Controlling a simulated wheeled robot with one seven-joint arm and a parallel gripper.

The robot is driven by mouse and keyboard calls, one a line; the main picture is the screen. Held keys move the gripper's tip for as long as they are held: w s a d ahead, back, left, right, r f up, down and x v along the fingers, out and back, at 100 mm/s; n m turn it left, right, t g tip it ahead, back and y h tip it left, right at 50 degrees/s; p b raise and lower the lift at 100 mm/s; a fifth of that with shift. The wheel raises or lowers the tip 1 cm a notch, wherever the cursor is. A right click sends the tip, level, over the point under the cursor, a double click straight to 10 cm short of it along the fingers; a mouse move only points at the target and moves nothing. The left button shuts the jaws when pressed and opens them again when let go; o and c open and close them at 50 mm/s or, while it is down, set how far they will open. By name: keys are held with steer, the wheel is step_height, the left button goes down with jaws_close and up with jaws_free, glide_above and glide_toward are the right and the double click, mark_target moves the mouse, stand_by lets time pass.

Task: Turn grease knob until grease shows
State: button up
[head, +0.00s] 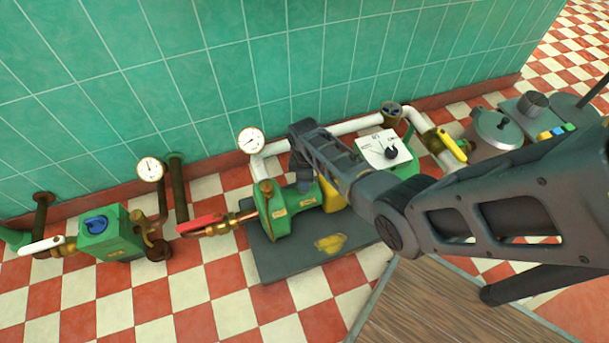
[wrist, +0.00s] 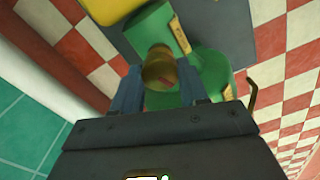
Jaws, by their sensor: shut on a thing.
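The grease knob is a small rounded brass cap (wrist: 158,70) on the green pump, seen in the wrist view with a small reddish mark on its side. My gripper (wrist: 160,78) has its two blue-grey fingers on either side of it and is shut on it. In the head view my gripper (head: 302,178) reaches down onto the top of the green pump (head: 292,212), and my arm and fingers hide the knob there. I see no grease that I can make out around the knob.
The pump stands on a dark base plate (head: 273,262) with a yellow patch or cloth (head: 330,243). Nearby are a red-handled valve (head: 200,224), a pressure gauge (head: 250,140), a green box with a blue knob (head: 97,225), and a yellow-handled valve (head: 452,146).

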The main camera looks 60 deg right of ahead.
steer(key=m+p, duration=0.1)
steer(key=m, duration=0.2)
steer(key=shift+m, duration=0.4)
steer(key=m, duration=0.3)
steer(key=shift+m+p, duration=0.3)
steer(key=m, duration=0.6)
steer(key=shift+a+m+p, duration=0.1)
steer(key=shift+m+p, duration=0.25)
steer(key=shift+m, duration=0.05)
steer(key=o, duration=1.1)
steer(key=shift+c, duration=0.2)
steer(key=shift+r+p, duration=2.05)
steer(key=shift+r, duration=1.85)
